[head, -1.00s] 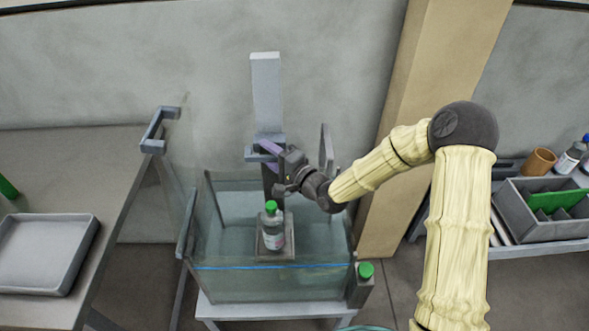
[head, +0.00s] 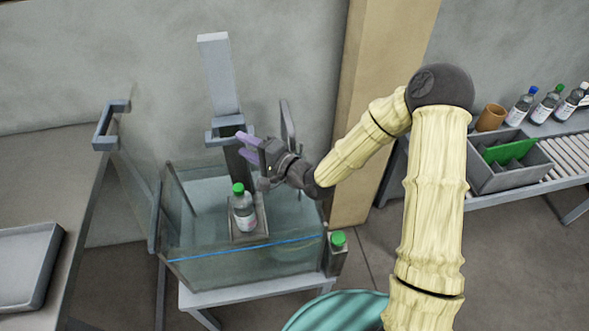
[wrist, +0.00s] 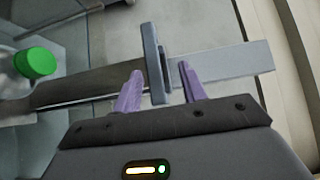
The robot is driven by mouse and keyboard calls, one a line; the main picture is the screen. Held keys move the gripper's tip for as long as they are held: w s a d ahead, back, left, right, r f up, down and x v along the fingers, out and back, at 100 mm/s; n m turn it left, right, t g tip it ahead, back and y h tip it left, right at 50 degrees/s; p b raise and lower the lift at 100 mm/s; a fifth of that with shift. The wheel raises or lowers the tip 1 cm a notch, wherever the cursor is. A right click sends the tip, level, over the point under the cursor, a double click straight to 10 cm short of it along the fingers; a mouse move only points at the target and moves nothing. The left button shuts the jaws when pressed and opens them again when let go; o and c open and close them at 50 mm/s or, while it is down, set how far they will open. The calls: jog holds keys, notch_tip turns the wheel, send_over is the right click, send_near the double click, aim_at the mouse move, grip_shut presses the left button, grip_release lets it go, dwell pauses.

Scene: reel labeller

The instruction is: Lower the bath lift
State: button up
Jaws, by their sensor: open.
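The bath lift has a pale grey upright (head: 218,75), a grey crossbar handle (head: 226,128) and a small platform (head: 262,222) in the glass bath (head: 225,262). A bottle with a green cap (head: 242,212) stands upright on the platform; its cap also shows in the wrist view (wrist: 36,62). My gripper (head: 246,149) is open beside the handle. In the wrist view its two purple fingers (wrist: 160,72) stand on either side of the handle bar (wrist: 153,60), with gaps visible. I cannot tell how deep the bar sits between them.
A grey handle (head: 288,130) rises behind my gripper. A tray (head: 28,268) lies on the left table. A divided crate (head: 510,165) and several bottles are on the right conveyor.

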jog(key=p+v, duration=0.2)
jog(key=v, duration=1.2)
dwell(1.3)
jog(key=shift+w+d, duration=0.1)
dwell(0.4)
jog(key=a+b, duration=0.1)
jog(key=b, duration=0.1)
jog(key=w+a+f+b, duration=0.1)
jog(key=b, duration=0.1)
jog(key=shift+w+a, duration=0.15)
